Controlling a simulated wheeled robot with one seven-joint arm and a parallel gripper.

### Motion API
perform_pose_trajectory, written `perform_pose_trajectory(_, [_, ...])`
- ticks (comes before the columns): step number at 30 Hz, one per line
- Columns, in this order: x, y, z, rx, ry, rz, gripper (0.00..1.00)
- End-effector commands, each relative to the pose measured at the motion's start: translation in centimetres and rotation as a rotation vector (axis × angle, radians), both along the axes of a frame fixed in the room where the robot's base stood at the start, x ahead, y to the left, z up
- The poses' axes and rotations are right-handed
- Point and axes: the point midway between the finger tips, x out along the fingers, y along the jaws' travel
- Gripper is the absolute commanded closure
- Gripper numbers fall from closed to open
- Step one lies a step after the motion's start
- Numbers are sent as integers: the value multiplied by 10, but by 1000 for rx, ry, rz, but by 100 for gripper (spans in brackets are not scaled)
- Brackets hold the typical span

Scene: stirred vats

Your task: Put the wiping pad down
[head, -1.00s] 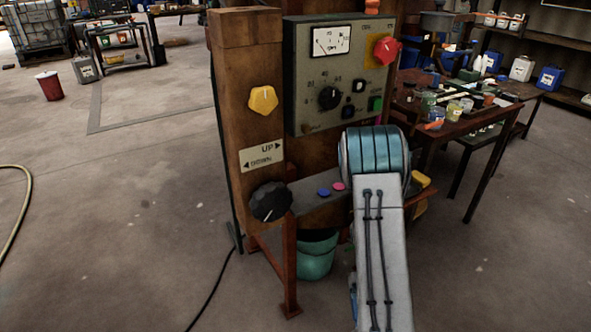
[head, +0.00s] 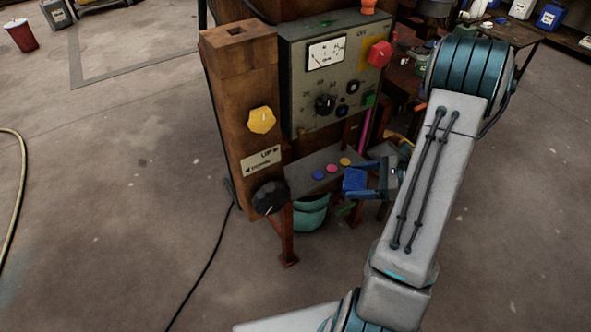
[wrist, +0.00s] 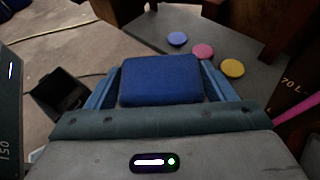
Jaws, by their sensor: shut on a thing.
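The wiping pad is a blue block (head: 354,181), also large in the middle of the wrist view (wrist: 161,82). My gripper (head: 362,178) is shut on it, with a blue finger along each side. In the head view the pad is at the right front end of the grey shelf (head: 303,168). In the wrist view the shelf lies beyond and to the right of the pad. I cannot tell whether the pad touches the shelf.
Blue, pink (head: 332,168) and yellow discs lie on the shelf. Above it is a control panel (head: 333,75) with a gauge and knobs. A black knob (head: 270,197) is on the wooden post. A teal bucket (head: 310,215) stands below. A pink rod (head: 364,128) rises behind the pad.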

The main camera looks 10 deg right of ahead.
Motion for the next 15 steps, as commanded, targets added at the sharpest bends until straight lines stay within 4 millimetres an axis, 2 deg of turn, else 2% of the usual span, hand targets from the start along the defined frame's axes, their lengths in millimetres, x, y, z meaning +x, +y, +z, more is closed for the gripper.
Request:
perform_pose_trajectory(3, [14,31,1,1,0,10,49])
perform_pose_trajectory(9, [37,77,1,0,0,11,49])
perform_pose_trajectory(15, [52,103,0,0,0,7,49])
